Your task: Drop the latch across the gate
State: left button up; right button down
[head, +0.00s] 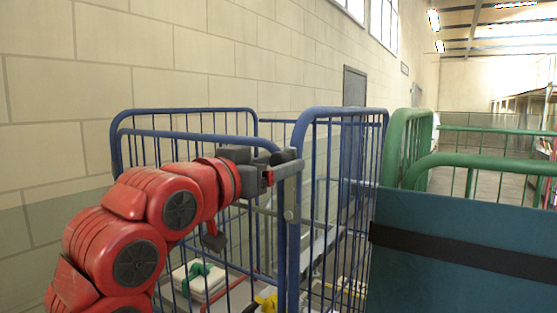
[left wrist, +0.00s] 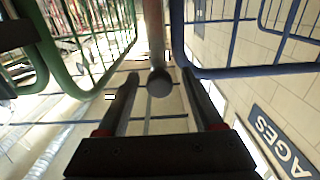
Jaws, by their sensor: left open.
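My left gripper (head: 270,177) is at the top front corner of a blue barred cage, close beside an upright grey latch bar (head: 290,190). The latch stands along the blue corner post, with a round pivot near its lower end. The blue gate (head: 190,134) is partly hidden behind my red left arm. In the left wrist view, my two dark fingers (left wrist: 158,98) are apart. The latch's round grey end (left wrist: 159,82) shows between them; I cannot tell whether either finger touches it. My right gripper is not in view.
Inside the blue cage lies a white item (head: 200,280) with a green strap, and something yellow (head: 265,302) is low down. A green cage (head: 425,140) stands to the right, behind a large teal panel (head: 460,225) with a black band. A block wall (head: 160,60) runs behind.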

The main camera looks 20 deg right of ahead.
pick_arm(q)
jog(key=shift+w+d, duration=0.2)
jog(key=shift+d, duration=0.1)
grip_shut()
dwell(1.3)
